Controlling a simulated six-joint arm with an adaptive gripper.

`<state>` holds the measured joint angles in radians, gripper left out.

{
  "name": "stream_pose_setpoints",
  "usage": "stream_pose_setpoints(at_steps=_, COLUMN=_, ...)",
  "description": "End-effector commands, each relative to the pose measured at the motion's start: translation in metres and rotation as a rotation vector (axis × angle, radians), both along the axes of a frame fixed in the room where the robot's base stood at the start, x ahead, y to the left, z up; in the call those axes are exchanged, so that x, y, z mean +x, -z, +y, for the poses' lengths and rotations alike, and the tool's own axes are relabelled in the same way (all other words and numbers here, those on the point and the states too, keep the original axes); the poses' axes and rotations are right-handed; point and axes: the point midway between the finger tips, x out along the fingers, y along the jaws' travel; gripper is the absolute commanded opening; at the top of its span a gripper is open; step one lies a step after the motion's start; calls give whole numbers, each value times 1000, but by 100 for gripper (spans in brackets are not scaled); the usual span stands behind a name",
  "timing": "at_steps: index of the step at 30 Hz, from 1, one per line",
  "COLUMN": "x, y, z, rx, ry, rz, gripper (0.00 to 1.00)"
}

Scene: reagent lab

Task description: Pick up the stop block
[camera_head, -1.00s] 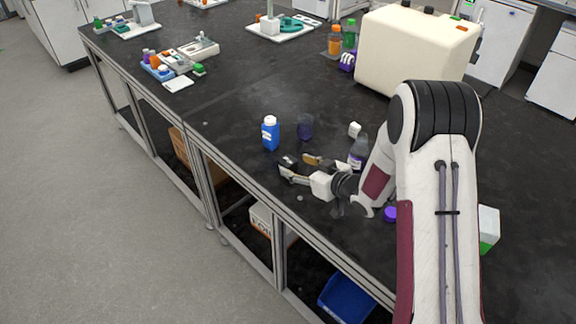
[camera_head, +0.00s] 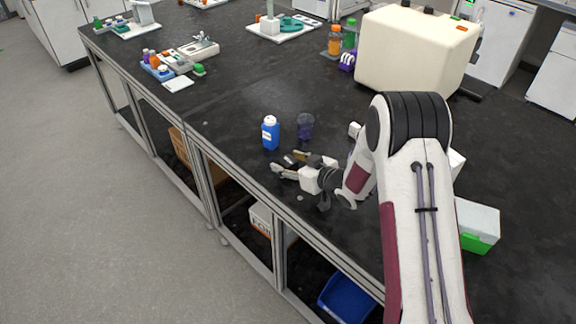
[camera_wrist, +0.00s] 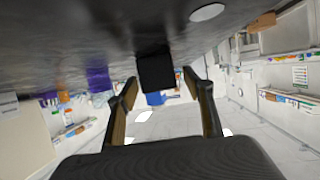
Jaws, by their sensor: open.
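The stop block appears to be the small black block (camera_wrist: 155,72) in the wrist view, on the dark bench top, which fills the upper part of that picture. In the head view it is a small dark shape (camera_head: 289,160) by my fingertips, partly hidden. My gripper (camera_head: 286,161) is open and low over the bench, its fingers pointing left. In the wrist view my gripper (camera_wrist: 159,78) has one finger on each side of the block, with gaps showing. I cannot tell exactly how far the block reaches in between them.
A blue bottle (camera_head: 270,133) with a white cap and a dark purple translucent container (camera_head: 305,126) stand just beyond my gripper. A white item (camera_head: 355,129) lies further right. A white and green box (camera_head: 479,226) stands right of my arm. The bench's front edge is close.

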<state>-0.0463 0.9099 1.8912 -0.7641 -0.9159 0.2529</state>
Motion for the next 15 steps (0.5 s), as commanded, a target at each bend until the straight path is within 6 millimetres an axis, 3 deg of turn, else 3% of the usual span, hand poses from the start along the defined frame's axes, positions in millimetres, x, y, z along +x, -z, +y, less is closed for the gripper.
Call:
stream_pose_setpoints(at_steps=11, x=0, y=0, z=0, rx=0, ry=0, rz=0, gripper=51)
stream_pose_setpoints(at_steps=15, x=0, y=0, z=0, rx=0, ry=0, rz=0, gripper=15)
